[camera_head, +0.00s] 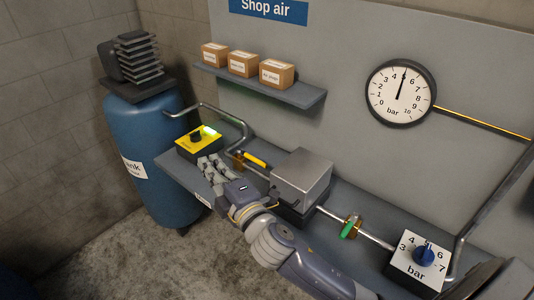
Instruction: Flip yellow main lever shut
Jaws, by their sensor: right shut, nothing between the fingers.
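The yellow main lever (255,160) sits on a brass valve in the pipe behind the shelf's left half. It looks roughly in line with the pipe. My right gripper (207,166) is shut and empty. It is to the left of the lever and just in front of the yellow box with a black knob (198,139); a gap to the lever shows in the picture. My right arm comes in from the lower right and hides part of the shelf. My left gripper is not in view.
A metal box (301,176) stands right of the lever. Further right are a green lever (349,228) and a blue pressure knob (425,254). A blue tank (152,150) stands at the left. A gauge (401,93) on the wall reads about 5 bar. Small cartons (243,64) sit above.

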